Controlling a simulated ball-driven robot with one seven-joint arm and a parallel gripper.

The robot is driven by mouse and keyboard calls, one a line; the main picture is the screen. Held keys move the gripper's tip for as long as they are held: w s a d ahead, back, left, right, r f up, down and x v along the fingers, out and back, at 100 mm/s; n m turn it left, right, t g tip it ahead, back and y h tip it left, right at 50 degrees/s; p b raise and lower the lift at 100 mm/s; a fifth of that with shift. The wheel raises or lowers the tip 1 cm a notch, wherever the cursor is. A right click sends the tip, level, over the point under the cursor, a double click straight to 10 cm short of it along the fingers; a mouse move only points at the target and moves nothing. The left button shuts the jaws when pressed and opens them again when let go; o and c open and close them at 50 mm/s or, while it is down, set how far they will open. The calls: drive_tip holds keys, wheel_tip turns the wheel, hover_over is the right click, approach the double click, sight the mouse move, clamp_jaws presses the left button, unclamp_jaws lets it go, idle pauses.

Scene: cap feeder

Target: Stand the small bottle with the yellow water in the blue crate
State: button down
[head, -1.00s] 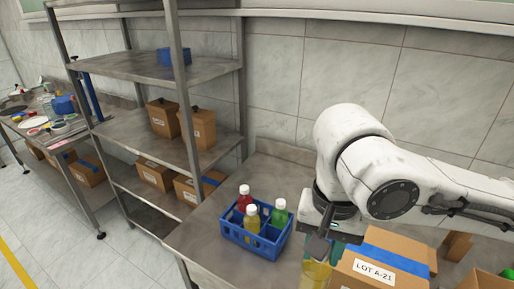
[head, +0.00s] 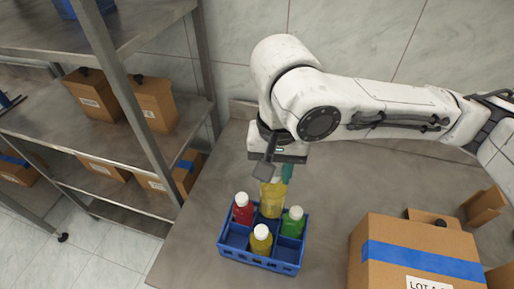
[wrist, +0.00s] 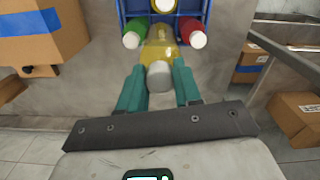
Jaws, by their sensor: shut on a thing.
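The small bottle with yellow water (head: 271,200) is clear with a grey cap, which shows in the wrist view (wrist: 159,75). My gripper (head: 276,172) is shut on its upper part, with teal fingers either side. The bottle looks about upright at the back middle of the blue crate (head: 258,262), between the red and green bottles. I cannot tell whether its base is inside the compartment or just above it. The crate also holds a red bottle (head: 242,212), a darker yellow bottle (head: 261,240) at the front and a green bottle (head: 292,224), all white-capped.
A cardboard box with blue tape (head: 400,250) stands on the steel table (head: 330,190) right of the crate. A metal shelf with boxes (head: 155,105) is at the left. Table space between crate and box is clear.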

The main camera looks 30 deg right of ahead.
drive_tip(key=shift+w+f, duration=0.5)
drive_tip(key=shift+w, duration=0.1)
drive_tip(key=shift+f, duration=0.25)
wheel_tip(320, 180, down, 4)
drive_tip(key=b, duration=0.4)
drive_tip(key=shift+r, duration=0.25)
drive_tip(key=shift+f+b, duration=0.15)
drive_tip(key=shift+b, duration=0.15)
drive_tip(key=shift+f+b, duration=0.8)
drive_tip(key=shift+f, duration=0.55)
drive_tip(key=shift+f+b, duration=1.45)
drive_tip(key=shift+f, duration=0.95)
